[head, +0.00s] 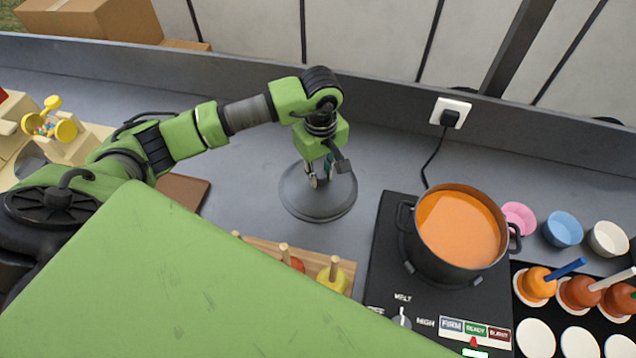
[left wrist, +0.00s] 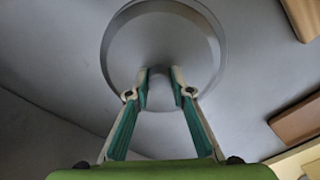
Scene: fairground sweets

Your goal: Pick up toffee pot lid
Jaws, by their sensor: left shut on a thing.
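The toffee pot lid (head: 318,207) is a round grey disc in the middle of the counter, left of the pot. It also fills the upper middle of the left wrist view (left wrist: 160,30). My left gripper (head: 320,178) points down over the lid's middle. In the left wrist view its two teal-padded fingers (left wrist: 160,88) are shut on the lid's grey knob. I cannot tell whether the lid touches the counter. The dark toffee pot (head: 458,272) is uncovered and shows orange toffee (head: 458,230). My right gripper is not in view.
The pot stands on a black hotplate (head: 385,275), plugged into a wall socket (head: 450,113). Pink (head: 519,218), blue (head: 563,229) and white (head: 607,239) cups stand at right. A wooden stand (head: 262,245) with stick-mounted sweets is in front of the lid. The counter behind the lid is clear.

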